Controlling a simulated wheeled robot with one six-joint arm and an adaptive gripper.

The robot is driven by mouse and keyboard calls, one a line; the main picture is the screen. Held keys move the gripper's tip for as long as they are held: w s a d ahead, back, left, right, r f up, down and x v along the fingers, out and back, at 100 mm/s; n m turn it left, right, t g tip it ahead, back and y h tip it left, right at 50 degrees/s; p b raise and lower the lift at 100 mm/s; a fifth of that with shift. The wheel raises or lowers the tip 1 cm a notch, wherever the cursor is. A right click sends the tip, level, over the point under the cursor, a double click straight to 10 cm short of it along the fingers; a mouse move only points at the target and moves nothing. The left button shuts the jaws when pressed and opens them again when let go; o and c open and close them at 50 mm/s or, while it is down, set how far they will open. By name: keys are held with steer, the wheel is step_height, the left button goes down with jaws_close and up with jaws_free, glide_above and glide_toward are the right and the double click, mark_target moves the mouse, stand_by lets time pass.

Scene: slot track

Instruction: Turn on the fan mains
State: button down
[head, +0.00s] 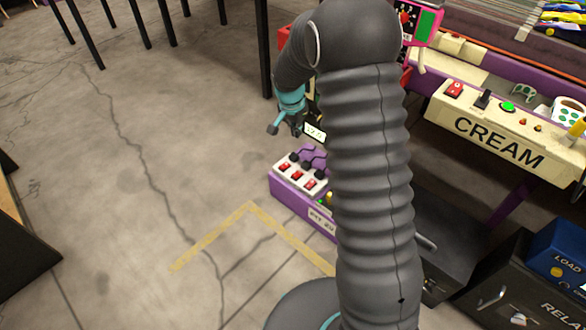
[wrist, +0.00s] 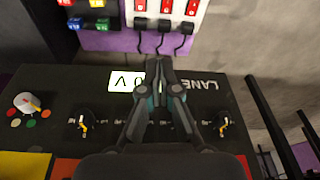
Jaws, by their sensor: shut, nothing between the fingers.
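My gripper (wrist: 158,68) is shut and empty. In the wrist view it is above a black panel (wrist: 60,90) lettered "LANE", its fingers partly covering a lit white display (wrist: 121,79). Two black knobs with yellow marks sit on the panel, one left (wrist: 82,122) and one right (wrist: 222,123) of the fingers. Beyond the fingertips, a white strip holds red rocker switches (wrist: 165,12) with black cables below them. I cannot read which control is the fan mains.
A purple housing (head: 300,205) carries the switch strip. Coloured blocks (wrist: 95,25) and a white dial (wrist: 27,103) are left in the wrist view.

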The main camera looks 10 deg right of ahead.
steer(key=m, duration=0.2)
glide_above(294, 176)
steer(key=s+a+f+x, duration=0.1)
steer(key=s+a+x, duration=0.1)
steer(key=x, duration=0.9)
steer(key=shift+s+a+r+g, duration=0.1)
steer(key=shift+s+r+g, duration=0.15)
steer(key=shift+g, duration=0.15)
steer(key=f, duration=0.8)
steer(key=d+f+p, duration=0.1)
steer(key=f, duration=0.3)
steer(key=shift+w+f, duration=0.15)
steer(key=shift+w, duration=0.25)
steer(key=shift+s+f, duration=0.1)
steer(key=shift+f, duration=0.6)
steer(key=b, duration=0.1)
steer(key=f+b, duration=0.1)
steer(key=b, duration=0.1)
steer(key=shift+s+a+f, duration=0.1)
steer(key=shift+a+f, duration=0.15)
steer(key=shift+f, duration=0.05)
steer(key=shift+r, duration=0.3)
